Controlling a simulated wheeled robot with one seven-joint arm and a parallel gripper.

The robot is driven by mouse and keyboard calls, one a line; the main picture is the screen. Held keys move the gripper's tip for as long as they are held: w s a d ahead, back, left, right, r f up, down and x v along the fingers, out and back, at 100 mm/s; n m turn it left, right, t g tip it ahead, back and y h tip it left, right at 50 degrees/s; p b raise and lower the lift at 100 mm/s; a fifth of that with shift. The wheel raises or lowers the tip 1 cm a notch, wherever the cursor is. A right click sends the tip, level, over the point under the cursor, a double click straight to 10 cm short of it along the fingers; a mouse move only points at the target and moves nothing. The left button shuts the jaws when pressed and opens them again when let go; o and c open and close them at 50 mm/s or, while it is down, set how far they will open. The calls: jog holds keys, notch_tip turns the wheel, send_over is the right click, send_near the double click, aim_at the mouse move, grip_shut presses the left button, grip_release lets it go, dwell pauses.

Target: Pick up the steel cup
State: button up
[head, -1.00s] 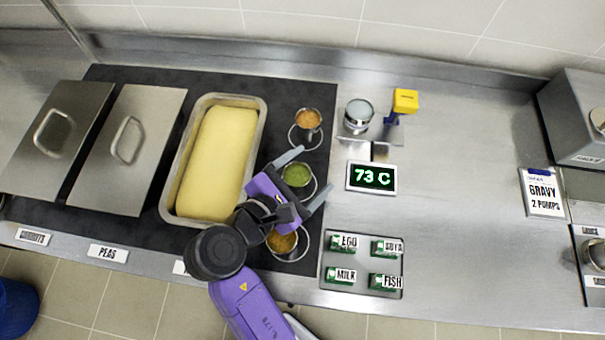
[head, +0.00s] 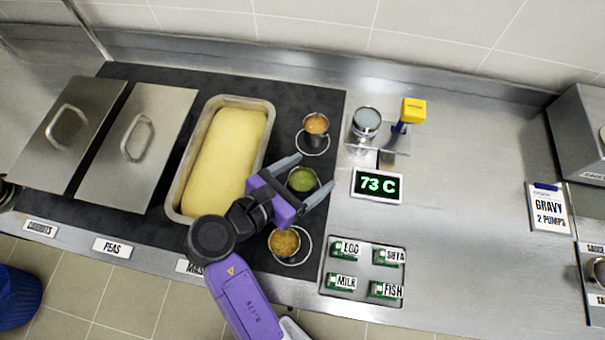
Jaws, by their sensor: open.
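A steel cup (head: 366,121) with a pale grey top stands on a small steel stand right of the dark mat, behind the 73 C display. Several steel cups of purée stand in a column on the mat: orange (head: 316,124) at the back, green (head: 302,179) in the middle, yellow-brown (head: 285,242) in front. My gripper (head: 314,172) is open, its fingers pointing to the back right on either side of the green-filled cup. I cannot tell its height above that cup or whether it touches it. The grey-topped cup is clear of my gripper.
A yellow-headed blue probe (head: 412,112) stands right of the grey-topped cup. The display (head: 377,185) and a tray of allergen tags (head: 362,268) lie in front. A deep pan (head: 222,160) of yellow mash is left of the cups.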

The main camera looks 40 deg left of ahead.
jog(key=shift+w+f, duration=0.25)
jog(key=shift+w, duration=0.3)
jog(key=c, duration=1.7)
jog(key=shift+o, duration=0.2)
jog(key=shift+r, duration=0.1)
